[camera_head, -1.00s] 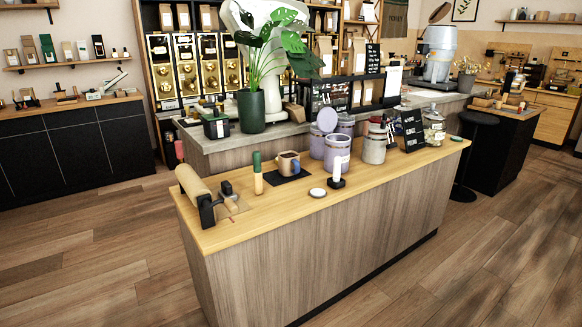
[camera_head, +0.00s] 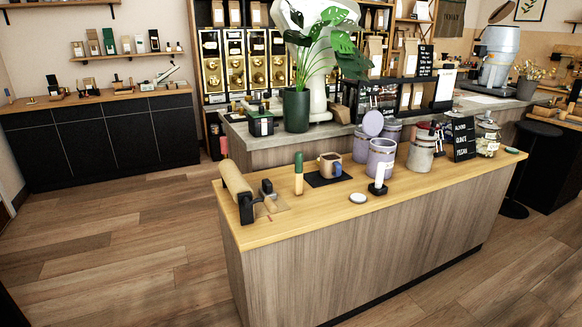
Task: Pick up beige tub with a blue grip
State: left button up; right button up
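A small beige tub (camera_head: 328,164) with a blue grip on its right side stands upright on a dark square mat (camera_head: 317,180). The mat lies on the light wooden top of the near counter (camera_head: 400,192), a little left of its middle. Its opening faces up and looks dark inside. Neither of my grippers shows in the head view, and nothing touches the tub that I can see.
A green-topped beige bottle-like object (camera_head: 298,178) stands left of the mat, and a paper roll (camera_head: 234,182) at the counter's left end. Lavender canisters (camera_head: 381,160) and a white upright item (camera_head: 379,177) stand to the right. Open wooden floor (camera_head: 140,255) lies left of the counter.

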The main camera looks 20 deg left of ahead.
aim_at(330, 166)
jog(key=i+l+u, duration=0.65)
jog(key=i+l, duration=0.15)
jog(key=i+l+u, duration=0.35)
jog(key=l, duration=0.25)
